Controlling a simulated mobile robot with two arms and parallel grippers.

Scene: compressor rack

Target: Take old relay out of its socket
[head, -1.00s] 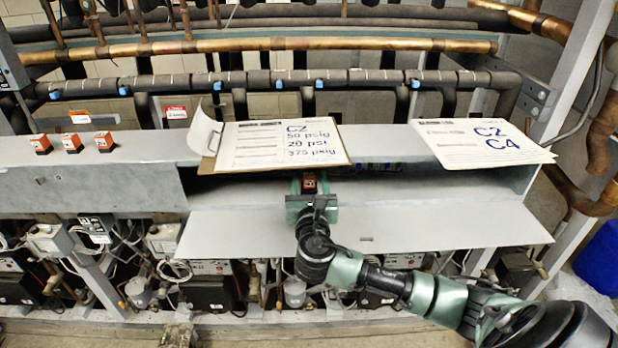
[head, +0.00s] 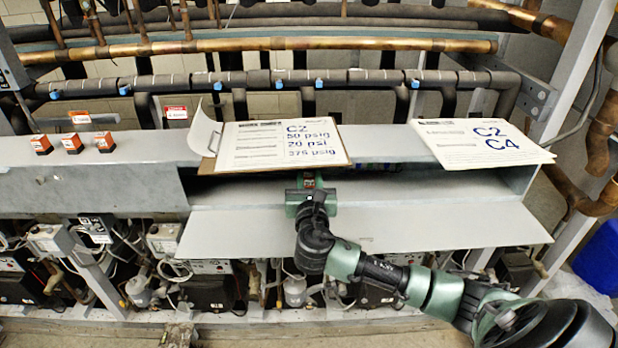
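My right gripper (head: 311,184) reaches in from the right to the open compartment, below the clipboard marked C2. A small relay with an orange-red part (head: 309,181) shows between its green fingers. The gripper body hides the relay's lower part and its socket, so I cannot tell whether the fingers press on it or whether it is seated. Three orange-and-black relays stand on the ledge at the left: one at the left (head: 41,145), one in the middle (head: 72,143) and one at the right (head: 104,142). My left gripper is not in view.
The clipboard (head: 275,146) and a paper stack marked C2 C4 (head: 482,140) lie on the ledge (head: 375,142) above the compartment. The lowered grey panel (head: 430,228) spreads below the opening. Copper and black pipes run behind; wiring and compressors fill the space below.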

